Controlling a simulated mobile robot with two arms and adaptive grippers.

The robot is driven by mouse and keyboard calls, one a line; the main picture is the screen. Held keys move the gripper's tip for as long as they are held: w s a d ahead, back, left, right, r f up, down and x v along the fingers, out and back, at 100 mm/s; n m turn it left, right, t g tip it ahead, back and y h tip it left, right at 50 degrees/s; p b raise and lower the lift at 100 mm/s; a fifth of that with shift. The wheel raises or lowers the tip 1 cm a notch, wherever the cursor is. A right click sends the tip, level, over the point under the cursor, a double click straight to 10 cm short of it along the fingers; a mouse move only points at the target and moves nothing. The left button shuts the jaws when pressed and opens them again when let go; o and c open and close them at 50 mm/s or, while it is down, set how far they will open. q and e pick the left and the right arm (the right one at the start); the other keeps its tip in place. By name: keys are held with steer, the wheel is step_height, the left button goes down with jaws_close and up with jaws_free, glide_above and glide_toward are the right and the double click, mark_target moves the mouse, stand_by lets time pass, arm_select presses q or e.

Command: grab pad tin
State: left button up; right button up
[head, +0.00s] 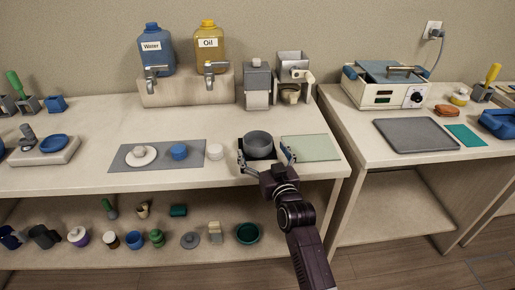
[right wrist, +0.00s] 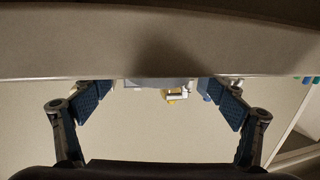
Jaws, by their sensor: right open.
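A grey round open tin (head: 258,141), which I take for the pad tin, stands on a dark square mat (head: 259,156) near the front of the left table. My right gripper (head: 265,157) is open, reaching in from the front with one finger at the left of the tin and one at its right. No grip on it shows. In the right wrist view the blue-padded fingers of my right gripper (right wrist: 154,95) are spread wide apart; a blurred grey-brown surface fills the top, and I cannot tell what it is. My left gripper is not in view.
A pale green glass sheet (head: 312,148) lies close right of the tin. Grey dispensers (head: 257,83) stand behind. The table's front edge (head: 190,187) is just below.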

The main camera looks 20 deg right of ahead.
mark_target(254, 134)
steer(key=shift+w+d+f+b, duration=0.1)
steer(key=shift+w+f+b, duration=0.1)
steer(key=shift+w+b, duration=0.3)
steer(key=shift+w+f+b, duration=0.15)
steer(key=shift+w+b, duration=0.15)
steer(key=shift+w, duration=0.35)
steer(key=w+b, duration=0.2)
steer(key=shift+w+d, duration=0.1)
steer(key=shift+w, duration=0.25)
steer(key=shift+w+r, duration=0.1)
steer(key=shift+w, duration=0.15)
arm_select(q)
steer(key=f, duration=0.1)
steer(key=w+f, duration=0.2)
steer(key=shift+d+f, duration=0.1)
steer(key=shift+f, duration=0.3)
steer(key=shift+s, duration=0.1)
arm_select(e)
steer(key=shift+c, duration=0.3)
steer(key=c, duration=0.8)
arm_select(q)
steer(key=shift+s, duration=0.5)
arm_select(e)
steer(key=c, duration=0.5)
